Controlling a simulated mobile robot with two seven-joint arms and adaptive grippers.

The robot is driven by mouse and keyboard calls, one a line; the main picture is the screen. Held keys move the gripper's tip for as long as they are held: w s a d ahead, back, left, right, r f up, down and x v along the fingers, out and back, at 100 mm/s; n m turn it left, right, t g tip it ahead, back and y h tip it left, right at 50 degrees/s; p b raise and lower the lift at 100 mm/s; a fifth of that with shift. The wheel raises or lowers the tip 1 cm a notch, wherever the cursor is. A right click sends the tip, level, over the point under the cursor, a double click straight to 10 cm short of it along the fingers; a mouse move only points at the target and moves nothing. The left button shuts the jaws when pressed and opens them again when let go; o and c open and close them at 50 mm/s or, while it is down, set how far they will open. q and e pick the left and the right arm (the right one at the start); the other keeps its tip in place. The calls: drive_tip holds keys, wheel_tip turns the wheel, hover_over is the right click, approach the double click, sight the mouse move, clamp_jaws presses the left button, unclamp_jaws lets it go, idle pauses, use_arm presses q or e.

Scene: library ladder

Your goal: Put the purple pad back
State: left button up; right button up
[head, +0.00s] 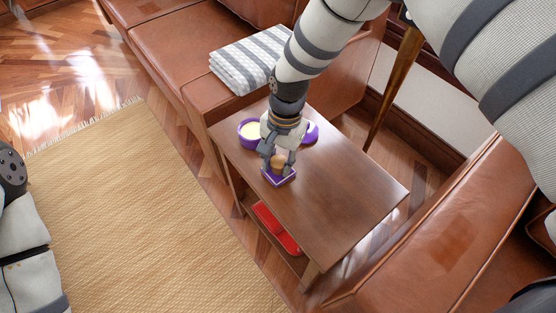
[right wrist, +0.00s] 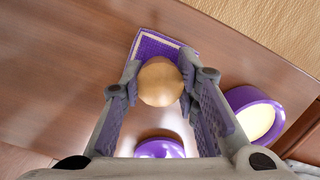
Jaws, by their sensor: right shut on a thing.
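A flat purple square piece with a pale border (head: 288,179) is at the left edge of the wooden side table. In the right wrist view the purple square (right wrist: 153,46) lies behind a round wooden knob (right wrist: 160,82). I cannot tell whether the knob is fixed to the square. My right gripper (head: 278,165) points down, shut on the wooden knob. A purple round dish with a cream inside (head: 251,130) stands behind it on the table, and another purple piece (head: 311,131) is partly hidden by the gripper. My left gripper is out of view.
The wooden side table (head: 345,190) has clear room to the right. A red item (head: 277,228) lies on its lower shelf. A brown leather sofa (head: 160,55) with a striped folded blanket (head: 250,62) stands behind; another leather seat (head: 420,240) is at the right.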

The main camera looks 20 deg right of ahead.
sight(283, 157)
drive_tip(key=shift+f, duration=0.2)
drive_tip(key=o, duration=1)
drive_tip(key=shift+o, duration=0.2)
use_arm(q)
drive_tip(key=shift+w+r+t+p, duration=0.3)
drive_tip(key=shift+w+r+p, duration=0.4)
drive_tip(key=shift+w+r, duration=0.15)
use_arm(e)
wheel_tip(283, 157, up, 12)
drive_tip(key=d, duration=0.1)
drive_tip(key=shift+w+d+r, duration=0.2)
drive_tip(key=shift+w, duration=0.2)
